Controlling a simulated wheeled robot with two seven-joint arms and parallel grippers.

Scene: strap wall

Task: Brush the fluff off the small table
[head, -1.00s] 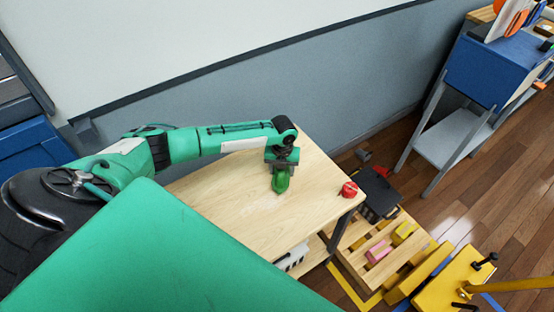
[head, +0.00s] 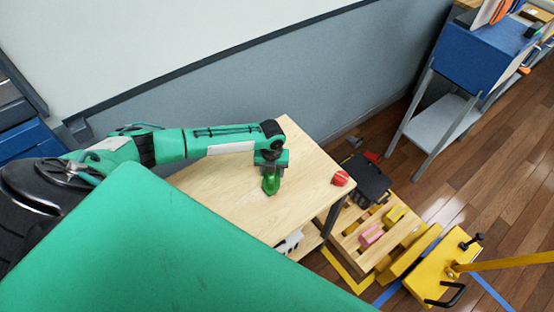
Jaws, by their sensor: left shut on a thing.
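The small table (head: 232,200) has a pale wooden top and stands against the grey wall. My left gripper (head: 271,172) points down over the table and is shut on a green thing (head: 270,185), perhaps a brush. Its lower end is at or just above the tabletop; I cannot tell if it touches. No fluff can be made out on the visible part of the top. My green body covers the table's near left part. My right gripper is not in view.
A small red object (head: 340,178) sits at the table's right edge. A wooden pallet (head: 347,245) with yellow and pink blocks and a black case (head: 367,178) lie on the floor to the right. A yellow pallet truck (head: 438,273) and a blue cart (head: 480,60) stand further right.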

